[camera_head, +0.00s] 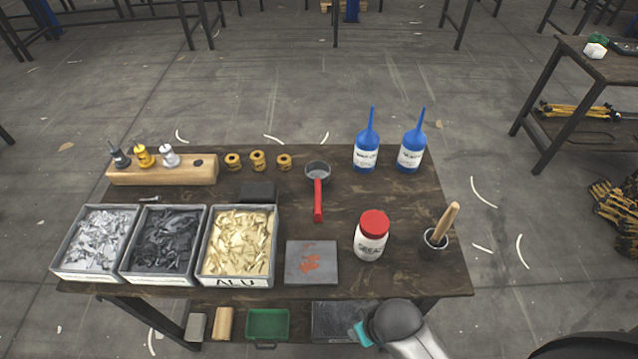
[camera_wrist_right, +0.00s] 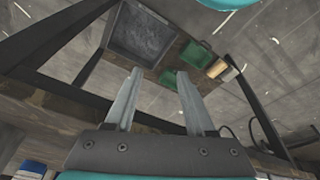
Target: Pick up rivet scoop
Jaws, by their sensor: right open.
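The rivet scoop (camera_head: 318,198) lies on the dark table in the head view. It has a round grey cup at the far end and a red handle pointing towards the near edge. In the wrist view my right gripper (camera_wrist_right: 159,72) is open, with its two grey fingers apart and nothing between them. In the head view my right arm is at the bottom, by the table's near edge, well short of the scoop. There its fingers are hidden. The scoop does not show in the wrist view. My left gripper is not in view.
Three bins of rivets (camera_head: 235,282) stand left of the scoop. A grey pad (camera_head: 328,270) lies nearer me, and a red-lidded jar (camera_head: 372,240) stands to its right. Two blue bottles (camera_head: 367,155) stand behind. The lower shelf holds a green tray (camera_head: 268,322) and a dark tray (camera_wrist_right: 145,35).

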